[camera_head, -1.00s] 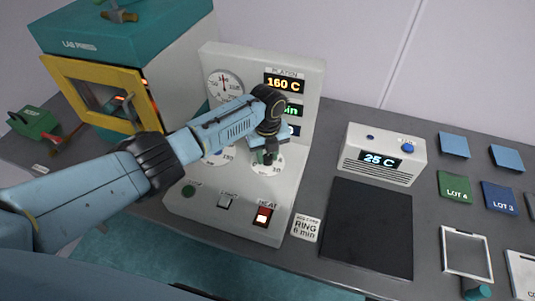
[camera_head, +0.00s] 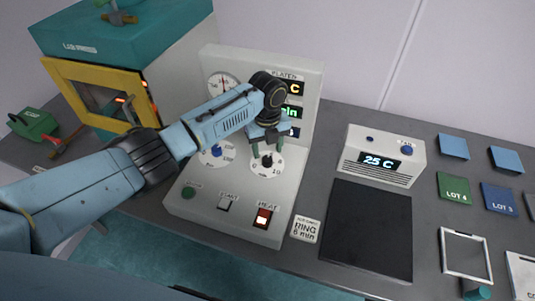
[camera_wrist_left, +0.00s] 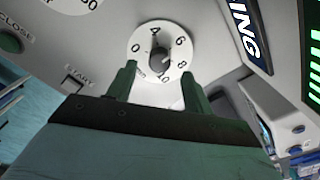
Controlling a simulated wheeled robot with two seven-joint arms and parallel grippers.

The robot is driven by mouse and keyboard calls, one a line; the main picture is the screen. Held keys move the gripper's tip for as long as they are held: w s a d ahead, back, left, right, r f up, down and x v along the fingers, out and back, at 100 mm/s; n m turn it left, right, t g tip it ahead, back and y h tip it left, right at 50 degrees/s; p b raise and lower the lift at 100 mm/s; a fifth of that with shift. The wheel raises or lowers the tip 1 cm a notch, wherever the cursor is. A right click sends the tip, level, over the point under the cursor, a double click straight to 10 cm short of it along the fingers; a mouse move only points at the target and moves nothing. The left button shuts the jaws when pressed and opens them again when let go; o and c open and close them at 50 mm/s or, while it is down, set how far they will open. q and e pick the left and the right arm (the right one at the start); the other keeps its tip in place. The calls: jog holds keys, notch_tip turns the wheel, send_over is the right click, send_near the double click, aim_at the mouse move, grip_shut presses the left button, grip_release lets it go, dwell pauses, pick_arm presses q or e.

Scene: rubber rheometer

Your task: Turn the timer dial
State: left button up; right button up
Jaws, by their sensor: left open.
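The timer dial (camera_head: 266,162) is a dark knob on a round white numbered plate, on the lower right of the sloping control panel. In the left wrist view the dial (camera_wrist_left: 160,55) shows large, with a pale mark on the knob toward the lower right, near 8. My left gripper (camera_head: 267,148) is just above the dial in the head view. In the left wrist view its two green fingers (camera_wrist_left: 160,80) are spread apart with nothing between them, short of the knob. My right gripper is not in view.
The control panel (camera_head: 240,200) has a blue-knobbed dial (camera_head: 216,151) on the left and START and red HEAT (camera_head: 263,217) switches below. The lab press (camera_head: 110,95) stands left. A ring card (camera_head: 305,230), black mat (camera_head: 368,225) and 25 C box (camera_head: 383,158) lie right.

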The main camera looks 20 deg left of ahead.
aim_at(268, 159)
pick_arm(q)
notch_tip(268, 159, up, 10)
jog(key=shift+f, duration=0.2)
jog(key=shift+f, duration=0.1)
dwell(0.3)
